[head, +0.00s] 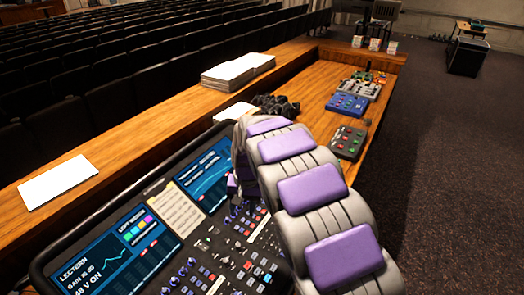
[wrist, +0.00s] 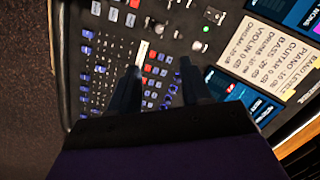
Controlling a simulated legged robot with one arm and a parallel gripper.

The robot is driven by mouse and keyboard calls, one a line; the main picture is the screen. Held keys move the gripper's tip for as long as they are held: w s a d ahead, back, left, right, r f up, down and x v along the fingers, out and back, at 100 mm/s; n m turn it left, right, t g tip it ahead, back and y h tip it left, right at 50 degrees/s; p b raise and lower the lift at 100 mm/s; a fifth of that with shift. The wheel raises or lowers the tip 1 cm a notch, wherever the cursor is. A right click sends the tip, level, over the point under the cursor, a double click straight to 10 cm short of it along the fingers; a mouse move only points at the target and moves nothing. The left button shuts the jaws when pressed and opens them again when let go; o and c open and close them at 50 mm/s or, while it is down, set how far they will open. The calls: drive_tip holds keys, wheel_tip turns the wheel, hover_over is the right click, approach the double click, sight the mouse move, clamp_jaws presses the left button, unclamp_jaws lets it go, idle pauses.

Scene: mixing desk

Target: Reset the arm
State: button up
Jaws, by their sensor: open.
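My arm, grey with purple pads, reaches from the lower right over the mixing desk (head: 215,240) in the head view. Its far end bends down behind the nearer links, so my gripper is mostly hidden there. In the wrist view my gripper (wrist: 158,72) shows two dark fingers spread apart, with nothing between them. They point at the desk's panel of blue, red and white buttons (wrist: 157,88). I cannot tell how far the fingertips are from the panel. A beige "Band levels" card (wrist: 262,55) lies right of the fingers; it also shows in the head view (head: 174,211).
Desk screens (head: 140,240) flank the card. White paper (head: 58,182) lies on the wooden ledge at left. A paper stack (head: 237,70), black headphones (head: 276,106) and several coloured pedal boxes (head: 346,105) are farther back. Open carpet (head: 450,150) is at right.

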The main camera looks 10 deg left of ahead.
drive_tip(key=s+d+r+m+b, duration=0.1)
drive_tip(key=s+d+r, duration=0.25)
drive_tip(key=d, duration=0.25)
drive_tip(key=s+d+r+h, duration=0.1)
drive_tip(key=s+d+r, duration=0.1)
drive_tip(key=s+d, duration=0.3)
drive_tip(key=s+d+r+m+b, duration=0.1)
drive_tip(key=s+d+r, duration=0.15)
drive_tip(key=d, duration=0.55)
drive_tip(key=s+d+f, duration=0.1)
drive_tip(key=s+d, duration=0.4)
drive_tip(key=s, duration=0.7)
drive_tip(key=s+d+f+g+b, duration=0.1)
drive_tip(key=s+d, duration=0.4)
drive_tip(key=s, duration=0.7)
drive_tip(key=shift+f, duration=0.15)
